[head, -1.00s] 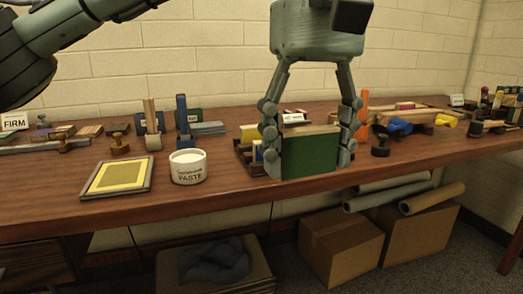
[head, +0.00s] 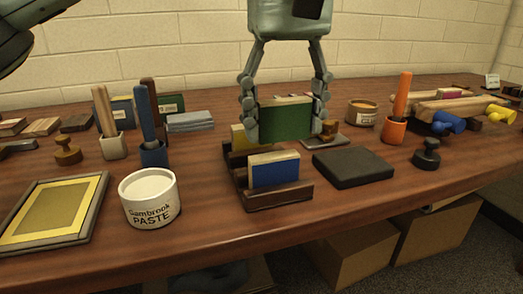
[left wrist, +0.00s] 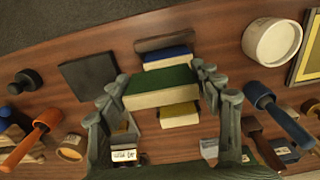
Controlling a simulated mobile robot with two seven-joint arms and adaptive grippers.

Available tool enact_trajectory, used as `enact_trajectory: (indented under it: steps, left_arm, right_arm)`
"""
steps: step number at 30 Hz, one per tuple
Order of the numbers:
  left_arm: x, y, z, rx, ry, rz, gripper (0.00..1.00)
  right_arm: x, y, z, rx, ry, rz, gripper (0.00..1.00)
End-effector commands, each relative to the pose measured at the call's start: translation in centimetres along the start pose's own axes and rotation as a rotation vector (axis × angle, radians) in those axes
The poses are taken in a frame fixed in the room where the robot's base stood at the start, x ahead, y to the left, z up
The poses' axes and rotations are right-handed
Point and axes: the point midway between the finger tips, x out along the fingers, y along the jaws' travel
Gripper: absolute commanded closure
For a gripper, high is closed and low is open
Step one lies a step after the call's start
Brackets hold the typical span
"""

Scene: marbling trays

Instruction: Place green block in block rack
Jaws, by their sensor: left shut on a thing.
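My left gripper (head: 285,115) is shut on the green block (head: 286,121), a flat block with a green face and a pale wooden edge. It holds the block upright above the dark wooden block rack (head: 278,199). In the left wrist view, the green block (left wrist: 161,86) sits between the fingers of the gripper (left wrist: 163,85). The rack holds a blue block (head: 274,170) at its front and a yellow block (head: 239,137) at its back. In the left wrist view, the held block is between the blue block (left wrist: 168,58) and the yellow block (left wrist: 180,115). My right gripper is not in view.
A black pad (head: 352,168) lies right of the rack. A paste tub (head: 150,199) and a framed yellow panel (head: 55,212) stand left. Orange-handled tool in a cup (head: 398,110), a black stamp (head: 427,155) and a jar (head: 361,113) are to the right.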

Motion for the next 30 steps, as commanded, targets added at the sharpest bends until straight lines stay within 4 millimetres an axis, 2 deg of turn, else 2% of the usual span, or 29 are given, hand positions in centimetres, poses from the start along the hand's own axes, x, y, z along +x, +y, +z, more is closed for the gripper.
enact_trajectory:
  steps: [3, 9, 14, 21, 30]
  left_arm:
    - [1.7, -0.6, -2.7, -0.005, -0.002, 0.0, 0.63]
    - [3.4, -1.1, -5.5, -0.001, -0.001, 0.001, 0.63]
    - [4.1, -1.3, -6.0, 0.0, -0.001, -0.001, 0.63]
    - [7.4, -1.3, -5.9, 0.001, -0.001, -0.002, 0.63]
    - [7.7, -1.2, -5.9, 0.0, 0.0, 0.001, 0.63]
  right_arm:
    - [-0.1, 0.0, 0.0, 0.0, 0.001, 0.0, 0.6]
    - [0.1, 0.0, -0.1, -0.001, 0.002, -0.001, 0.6]
    - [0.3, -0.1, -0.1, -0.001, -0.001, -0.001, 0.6]
    - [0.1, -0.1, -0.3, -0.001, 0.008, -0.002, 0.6]
    - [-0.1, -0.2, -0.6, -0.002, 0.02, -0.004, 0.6]
